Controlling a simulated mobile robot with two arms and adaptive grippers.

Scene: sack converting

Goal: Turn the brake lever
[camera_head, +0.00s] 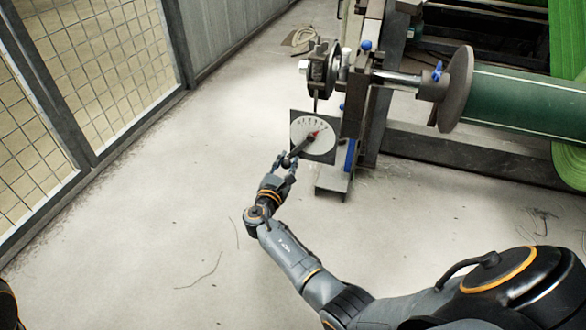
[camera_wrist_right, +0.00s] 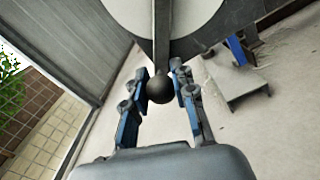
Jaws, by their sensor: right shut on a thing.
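The brake lever (camera_head: 299,149) is a dark bar on a white dial plate with scale marks and a red pointer (camera_head: 314,133). In the head view it slants down to the left from the dial. In the right wrist view its dark ball knob (camera_wrist_right: 160,89) sits between the fingers, with the bar (camera_wrist_right: 161,45) running up across the dial (camera_wrist_right: 185,15). My right gripper (camera_head: 285,162) is shut on the knob end of the lever; it also shows in the right wrist view (camera_wrist_right: 160,95). My left gripper is not in view.
The dial is fixed to a dark machine frame (camera_head: 366,120) with a shaft, a round flange (camera_head: 457,88) and a green roll (camera_head: 525,100). A mesh fence (camera_head: 95,60) stands at the left. The concrete floor (camera_head: 140,210) between is mostly clear.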

